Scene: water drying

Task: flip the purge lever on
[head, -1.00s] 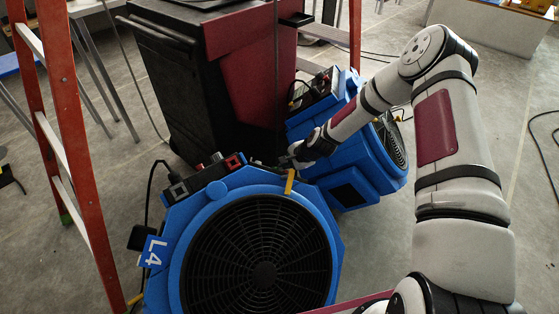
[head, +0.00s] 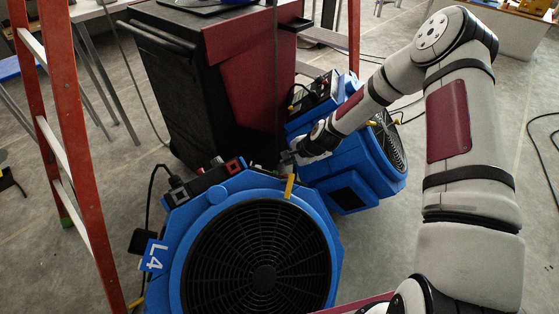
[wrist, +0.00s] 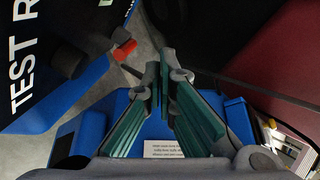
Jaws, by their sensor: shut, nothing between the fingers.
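My gripper (head: 287,157) is shut and empty, low between the front blue fan (head: 327,229) and the back blue fan (head: 367,180), close to the black and maroon machine (head: 240,78). In the wrist view my gripper's green-padded fingers (wrist: 160,78) point ahead. A red-tipped black stalk (wrist: 125,49) lies ahead and left of the fingertips, apart from them; it may be the purge lever, but I cannot tell for sure. No lever is labelled purge in view.
The front fan carries an L4 tag (head: 155,256), a yellow strip (head: 290,186) and a control box with a red part (head: 234,164). A red ladder (head: 80,150) stands at left. Cables lie on the floor.

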